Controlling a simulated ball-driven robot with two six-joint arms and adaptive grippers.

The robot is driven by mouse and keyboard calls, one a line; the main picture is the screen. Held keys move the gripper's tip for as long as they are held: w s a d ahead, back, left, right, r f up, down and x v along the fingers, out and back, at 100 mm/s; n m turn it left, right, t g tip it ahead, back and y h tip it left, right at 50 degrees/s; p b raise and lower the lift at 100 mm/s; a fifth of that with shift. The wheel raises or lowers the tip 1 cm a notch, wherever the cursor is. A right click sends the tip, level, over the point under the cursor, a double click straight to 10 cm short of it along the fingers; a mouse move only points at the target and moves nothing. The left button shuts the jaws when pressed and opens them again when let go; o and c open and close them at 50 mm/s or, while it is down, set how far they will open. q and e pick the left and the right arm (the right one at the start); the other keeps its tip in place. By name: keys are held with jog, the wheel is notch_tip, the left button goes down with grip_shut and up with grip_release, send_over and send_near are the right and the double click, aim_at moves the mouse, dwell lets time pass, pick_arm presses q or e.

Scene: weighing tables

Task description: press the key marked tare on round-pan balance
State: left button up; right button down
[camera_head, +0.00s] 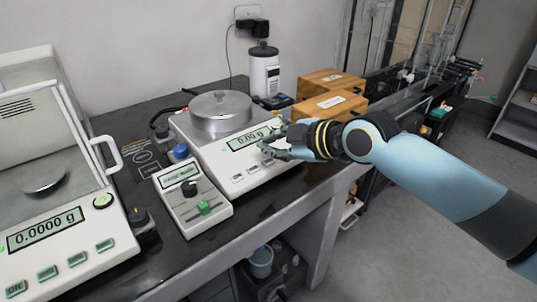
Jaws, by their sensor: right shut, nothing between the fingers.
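The round-pan balance (203,149) stands on the dark table, with a round metal pan (220,108) on top. Its display (249,139) reads about 0.00 g, the last part unclear. Keys show on its front panel, two of them (245,174) left of my gripper; their labels are too small to read. My right gripper (268,150) is shut and empty, over the right part of the front panel. It hides part of the panel and any key under it; I cannot tell whether it touches. My left gripper is not in view.
A small control box (190,203) with a black knob and green switch stands just left of the balance. An enclosed balance (75,262) reading 0.0000 g is at far left. Wooden boxes (328,104) and a white bottle (264,75) stand behind. Bare table (270,204) lies in front.

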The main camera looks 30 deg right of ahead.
jog(key=r+p, duration=0.1)
jog(key=s+r+p, duration=0.1)
jog(key=shift+r, duration=0.4)
jog(key=shift+w, duration=0.1)
dwell(0.4)
